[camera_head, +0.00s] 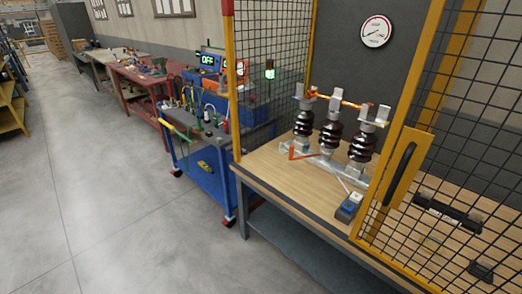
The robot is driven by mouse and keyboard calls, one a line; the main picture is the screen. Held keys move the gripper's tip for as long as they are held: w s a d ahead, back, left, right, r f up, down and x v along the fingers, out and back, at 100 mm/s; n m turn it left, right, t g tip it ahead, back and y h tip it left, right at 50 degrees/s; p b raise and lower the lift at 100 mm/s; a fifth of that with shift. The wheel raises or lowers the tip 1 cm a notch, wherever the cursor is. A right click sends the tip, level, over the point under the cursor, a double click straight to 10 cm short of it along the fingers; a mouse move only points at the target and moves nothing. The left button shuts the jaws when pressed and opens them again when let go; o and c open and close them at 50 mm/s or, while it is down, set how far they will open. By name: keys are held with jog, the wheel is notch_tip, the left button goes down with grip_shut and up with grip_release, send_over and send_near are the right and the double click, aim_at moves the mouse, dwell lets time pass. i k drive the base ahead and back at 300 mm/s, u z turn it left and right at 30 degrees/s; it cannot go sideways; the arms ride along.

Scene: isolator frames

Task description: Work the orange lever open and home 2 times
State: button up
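The isolator stands on the wooden bench inside the mesh cage, with three dark brown ribbed insulators (331,135) on a pale metal base. A copper-coloured bar (345,100) runs across the metal clips on top. A thin orange lever (304,156) shows low at the left end of the base, looking roughly level with a short upright part at its left end. It is small here, so its exact angle is hard to tell. My gripper is not in view.
A yellow-framed mesh door (400,180) with a black handle stands at the right; the bench front (290,200) looks open. A small blue-and-grey box (349,206) sits near the bench edge. A blue tool cart (205,165) stands left. Grey floor (110,200) is clear.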

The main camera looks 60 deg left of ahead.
aim_at(331, 132)
jog(key=u, duration=3.1)
jog(key=i, duration=3.25)
jog(key=z, duration=2.3)
